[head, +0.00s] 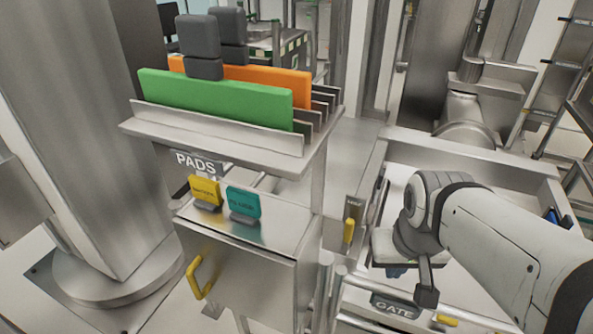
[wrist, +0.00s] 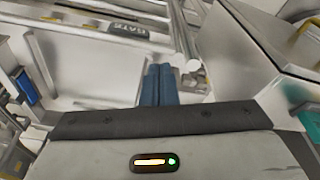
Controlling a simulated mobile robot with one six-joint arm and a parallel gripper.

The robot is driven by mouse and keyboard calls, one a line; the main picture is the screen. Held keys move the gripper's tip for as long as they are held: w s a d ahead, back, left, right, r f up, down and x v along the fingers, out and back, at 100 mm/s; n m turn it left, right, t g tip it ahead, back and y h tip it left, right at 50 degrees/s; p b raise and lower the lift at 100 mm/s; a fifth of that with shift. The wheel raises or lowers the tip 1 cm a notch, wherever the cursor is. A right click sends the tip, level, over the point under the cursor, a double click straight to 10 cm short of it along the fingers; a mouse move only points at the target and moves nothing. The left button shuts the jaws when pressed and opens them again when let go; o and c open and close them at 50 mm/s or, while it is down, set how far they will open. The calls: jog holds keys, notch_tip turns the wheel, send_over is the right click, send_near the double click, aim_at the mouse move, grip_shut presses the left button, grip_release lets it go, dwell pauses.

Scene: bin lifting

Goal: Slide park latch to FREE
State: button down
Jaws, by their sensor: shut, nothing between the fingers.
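A small upright yellow handle (head: 348,230) sits below a grey label plate (head: 353,207), between the pads cabinet and the metal bin (head: 465,150). It looks like the park latch, but the label is too small to read and its setting cannot be told. My gripper (head: 397,272) points down over the bin's near left part, right of the yellow handle and apart from it. In the wrist view its two blue fingers (wrist: 158,85) are together and empty. I cannot make out the yellow handle in the wrist view.
A GATE label (head: 396,305) and another yellow piece (head: 447,320) are at the bin's near edge. The pads cabinet (head: 250,265) with a yellow pull (head: 195,278) stands left. Metal rails (wrist: 185,35) run close beyond my fingers in the wrist view.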

jog(key=shift+d+r, duration=0.1)
jog(key=shift+w, duration=0.1)
jog(key=w+a+f+m+y+b, duration=0.25)
jog(key=w+f+m+b, duration=0.2)
jog(key=w, duration=0.45)
jog(key=w+a+f+m+y+b, duration=0.1)
jog(key=w+a+f+m+b, duration=0.2)
jog(key=w+f, duration=0.45)
jog(key=w+a+f+m+y+b, duration=0.2)
jog(key=w+a+f+m+b, duration=0.15)
jog(key=w, duration=0.65)
jog(key=w+a+f+m+y+b, duration=0.1)
jog(key=w+a+f+m+b, duration=0.2)
jog(key=w+f, duration=0.4)
jog(key=w+a+f+m+y+b, duration=0.15)
jog(key=w+f+m, duration=0.3)
jog(key=f, duration=0.45)
jog(key=w+a+f+m+b, duration=0.1)
jog(key=w+f+m+b, duration=0.2)
jog(key=w+f, duration=0.45)
jog(key=b+x, duration=0.5)
jog(key=x, duration=0.6)
jog(key=shift+s+m, duration=0.15)
jog(key=shift+m, duration=0.1)
